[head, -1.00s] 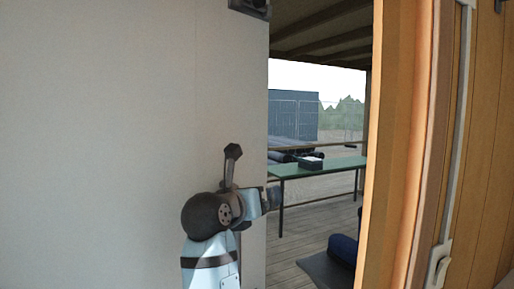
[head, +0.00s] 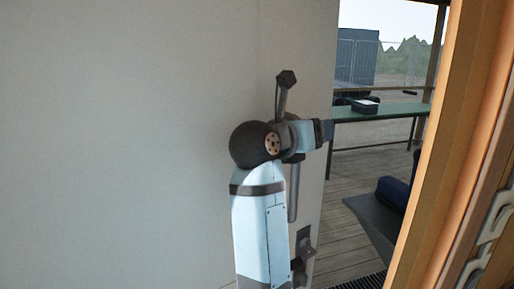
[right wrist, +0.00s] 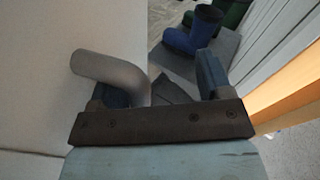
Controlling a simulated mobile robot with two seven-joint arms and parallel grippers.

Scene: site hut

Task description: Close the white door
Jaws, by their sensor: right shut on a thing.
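The white door (head: 120,140) fills the left of the head view and stands ajar. A gap shows between its free edge and the wooden frame. A grey pull handle (head: 293,195) runs upright near that edge; its curved bar shows in the right wrist view (right wrist: 108,72). My right gripper (head: 322,132) is at the handle, close to the door edge, and is shut on the handle. Its fingers are partly hidden in the head view. A dark latch fitting (head: 302,250) sits lower on the door. My left gripper is not in view.
The wooden door frame (head: 455,150) stands to the right of the gap. Outside are a plank deck (head: 345,220), a green table (head: 385,110) with a dark box (head: 364,107), and blue boots (right wrist: 190,35) on a dark mat (head: 370,222).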

